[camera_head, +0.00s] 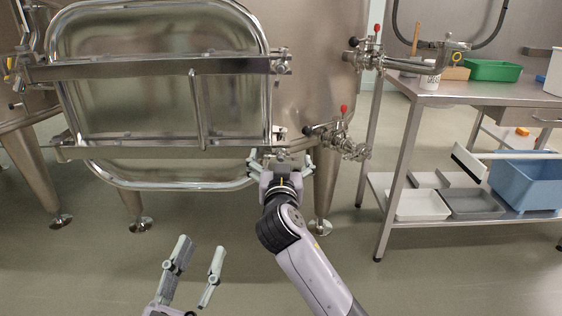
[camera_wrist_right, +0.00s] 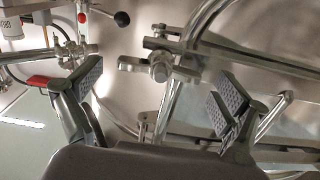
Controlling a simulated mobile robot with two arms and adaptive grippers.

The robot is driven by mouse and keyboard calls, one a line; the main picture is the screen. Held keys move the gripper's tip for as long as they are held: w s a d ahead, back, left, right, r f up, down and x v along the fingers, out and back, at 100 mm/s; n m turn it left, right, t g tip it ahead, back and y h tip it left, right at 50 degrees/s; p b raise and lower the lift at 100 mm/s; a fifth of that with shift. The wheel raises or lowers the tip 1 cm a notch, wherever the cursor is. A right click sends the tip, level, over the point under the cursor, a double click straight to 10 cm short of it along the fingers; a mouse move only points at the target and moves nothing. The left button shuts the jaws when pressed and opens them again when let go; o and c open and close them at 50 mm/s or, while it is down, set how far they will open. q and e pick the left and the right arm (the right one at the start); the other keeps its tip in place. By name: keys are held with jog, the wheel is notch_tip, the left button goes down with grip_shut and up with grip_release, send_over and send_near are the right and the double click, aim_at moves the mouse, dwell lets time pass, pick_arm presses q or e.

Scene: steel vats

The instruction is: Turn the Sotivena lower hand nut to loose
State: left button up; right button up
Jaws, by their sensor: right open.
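The steel vat has a large rectangular door (camera_head: 150,100) with two horizontal clamp bars. The lower hand nut (camera_head: 280,132) is at the right end of the lower bar. A clamp fitting that looks like this nut (camera_wrist_right: 160,68) shows in the right wrist view, beyond and between my fingers. My right gripper (camera_head: 281,157) is open just below the lower bar's right end, its fingers apart and pointing at the vat. It also shows in the wrist view (camera_wrist_right: 155,88), with nothing between its pads. My left gripper (camera_head: 200,246) is open and empty, low over the floor. No name label is readable.
A valve with a red knob (camera_head: 343,110) juts out right of the lower nut, and another (camera_head: 377,30) sits above it. A steel table (camera_head: 440,98) with bins stands at the right. The floor between the vat and table is clear.

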jog(key=shift+w, duration=0.45)
pick_arm(q)
jog(key=shift+s+r, duration=0.15)
jog(key=shift+r, duration=0.25)
pick_arm(e)
jog(key=c, duration=1.2)
pick_arm(q)
jog(key=shift+f, duration=0.1)
pick_arm(e)
jog(key=shift+o, duration=0.2)
